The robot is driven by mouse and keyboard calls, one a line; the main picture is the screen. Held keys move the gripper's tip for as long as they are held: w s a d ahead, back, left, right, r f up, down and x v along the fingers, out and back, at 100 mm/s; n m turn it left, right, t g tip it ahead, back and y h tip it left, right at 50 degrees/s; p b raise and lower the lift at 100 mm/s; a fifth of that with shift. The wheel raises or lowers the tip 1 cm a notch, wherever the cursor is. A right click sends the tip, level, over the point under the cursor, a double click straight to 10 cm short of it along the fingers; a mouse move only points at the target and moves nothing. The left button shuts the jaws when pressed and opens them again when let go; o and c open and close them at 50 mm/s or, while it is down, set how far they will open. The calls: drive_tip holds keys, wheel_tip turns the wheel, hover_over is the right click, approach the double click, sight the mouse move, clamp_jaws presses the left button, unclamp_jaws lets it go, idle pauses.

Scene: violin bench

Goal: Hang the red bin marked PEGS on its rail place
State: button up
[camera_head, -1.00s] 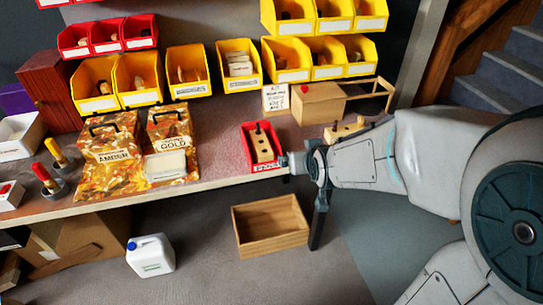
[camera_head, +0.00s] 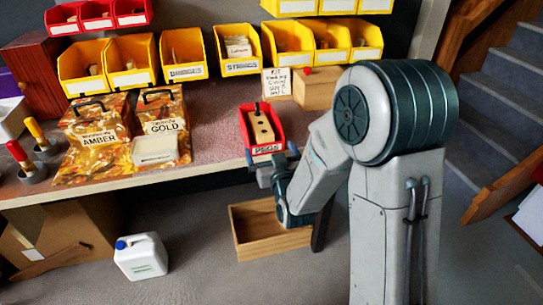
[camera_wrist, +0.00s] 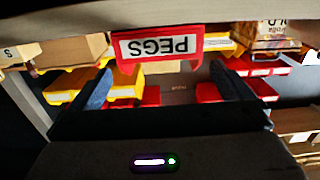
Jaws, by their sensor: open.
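The red bin marked PEGS (camera_head: 263,149) stands upright on the bench near its front edge, label facing front. A light wooden piece with dark spots (camera_head: 262,127) stands inside it. In the wrist view the bin's PEGS label (camera_wrist: 160,47) shows upside down, between and beyond the fingers. My gripper (camera_head: 275,172) is open at the bench's front edge, just in front of the bin; its fingers (camera_wrist: 162,80) lie either side of the label without visible contact. Bins hang in rows on the back wall. The upper row has a bare stretch (camera_head: 205,15) between red and yellow bins.
Yellow bins (camera_head: 183,55) line the wall behind the bench. A wooden box (camera_head: 313,92) stands behind right. A wooden crate (camera_head: 270,243) and white canister (camera_head: 140,257) are on the floor.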

sight(264, 128)
drive_tip(key=shift+p+x, duration=1.25)
drive_tip(key=shift+x, duration=2.65)
drive_tip(key=c, duration=0.7)
drive_tip(key=shift+r, duration=0.2)
drive_tip(key=shift+r, duration=1.25)
